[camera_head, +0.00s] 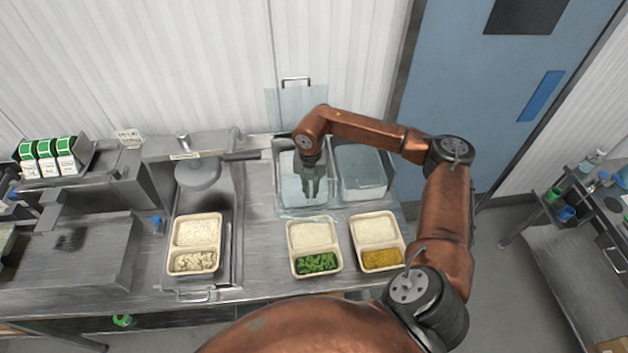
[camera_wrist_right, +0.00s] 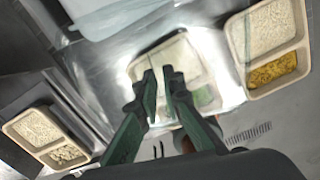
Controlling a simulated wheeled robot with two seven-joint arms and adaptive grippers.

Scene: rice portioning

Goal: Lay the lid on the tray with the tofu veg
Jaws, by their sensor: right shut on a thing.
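My right gripper (camera_head: 313,192) is shut on a clear lid, hard to make out, above the counter by the clear bins. In the wrist view the gripper (camera_wrist_right: 160,88) is shut and the lid (camera_wrist_right: 196,62) shows as a pale haze over the middle tray. The left tray (camera_head: 195,246) holds rice and pale chunks that look like tofu; it also shows in the wrist view (camera_wrist_right: 45,140). The middle tray (camera_head: 312,250) holds rice and green vegetables. The right tray (camera_head: 376,240) holds rice and a yellow dish. My left gripper is out of view.
Two clear bins stand at the back, and the right one (camera_head: 362,180) is partly visible beside my arm. A clear panel with a handle (camera_head: 296,82) stands behind them. A grey pot (camera_head: 198,175) is behind the left tray. A label rack (camera_head: 48,157) is at far left.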

